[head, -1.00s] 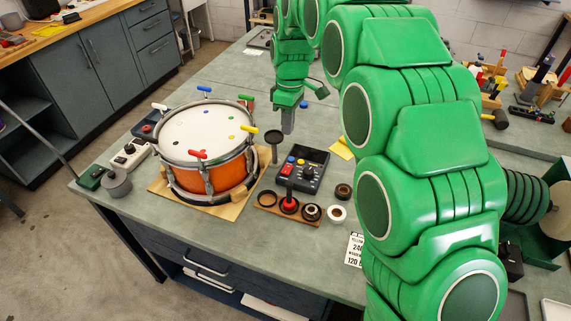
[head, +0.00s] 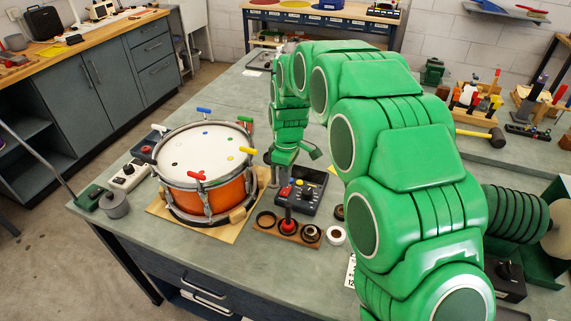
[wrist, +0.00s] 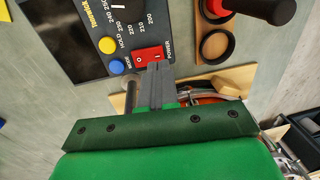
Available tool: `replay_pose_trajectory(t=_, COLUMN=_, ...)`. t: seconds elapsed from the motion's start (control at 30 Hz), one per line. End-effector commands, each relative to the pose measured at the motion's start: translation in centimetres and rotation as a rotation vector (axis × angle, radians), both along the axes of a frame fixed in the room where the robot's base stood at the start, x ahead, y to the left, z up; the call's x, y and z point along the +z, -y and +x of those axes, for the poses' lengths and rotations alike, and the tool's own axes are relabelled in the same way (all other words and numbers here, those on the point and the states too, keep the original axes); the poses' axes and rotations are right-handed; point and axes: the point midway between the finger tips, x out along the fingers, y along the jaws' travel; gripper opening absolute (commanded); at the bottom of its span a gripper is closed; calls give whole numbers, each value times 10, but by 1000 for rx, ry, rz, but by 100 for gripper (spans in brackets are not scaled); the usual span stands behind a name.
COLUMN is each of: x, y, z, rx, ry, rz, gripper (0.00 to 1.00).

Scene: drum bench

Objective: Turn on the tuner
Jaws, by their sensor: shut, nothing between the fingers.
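The tuner (head: 308,190) is a dark box with a dial and coloured buttons, lying on the bench to the right of the drum (head: 205,160). In the wrist view the tuner (wrist: 85,35) shows a yellow HOLD button, a blue MODE button and a red POWER rocker switch (wrist: 147,55). My gripper (wrist: 159,68) is shut and empty. Its fingertips overlap the near edge of the red switch in the wrist view; I cannot tell whether they touch it. Which side of the rocker is pressed is unclear. In the head view my gripper (head: 274,178) is at the tuner's left side, partly hidden.
A wooden holder (head: 288,232) with dark rings and a red-based tool stands just in front of the tuner. A white ring (head: 335,235) lies beside it. The drum's rim and coloured keys are close on the left. A mallet (head: 485,136) lies at the back right.

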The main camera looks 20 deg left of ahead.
Motion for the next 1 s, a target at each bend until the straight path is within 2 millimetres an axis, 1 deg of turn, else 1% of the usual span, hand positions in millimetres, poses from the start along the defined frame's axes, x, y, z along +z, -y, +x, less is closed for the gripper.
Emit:
replay_pose_trajectory(t=0.03, x=-8, y=0, z=-2, rx=0, ry=-3, rz=-2, gripper=0)
replay_pose_trajectory(t=0.1, x=-16, y=1, z=-3, rx=0, ry=-4, rz=-3, gripper=0)
replay_pose_trajectory(t=0.3, x=-29, y=0, z=-3, rx=0, ry=0, rz=0, gripper=0)
replay_pose_trajectory(t=0.7, x=-31, y=0, z=-3, rx=0, ry=0, rz=0, gripper=0)
replay_pose_trajectory(t=1.0, x=-34, y=0, z=-6, rx=0, ry=33, rz=-3, gripper=0)
